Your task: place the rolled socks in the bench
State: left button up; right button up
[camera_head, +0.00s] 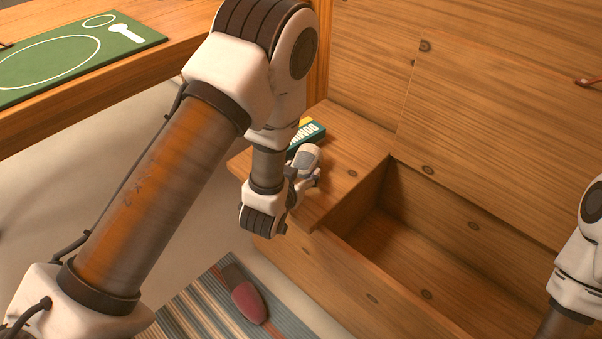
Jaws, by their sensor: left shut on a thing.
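My left arm comes in from the left. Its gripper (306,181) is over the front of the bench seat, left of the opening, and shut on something. A panel with a reddish leather pull (588,83) stands upright behind the opening. Part of my right arm shows at the right edge; its gripper is out of view.
A teal and yellow box with lettering (313,130) lies on the seat behind my left gripper. A red slipper-like thing (249,302) lies on a striped rug (205,305). A table with a green placemat (90,52) stands at the upper left.

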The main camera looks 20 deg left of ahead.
pick_arm(q)
jog(key=o, duration=1.2)
jog(key=shift+f, duration=0.15)
jog(key=shift+c, duration=0.2)
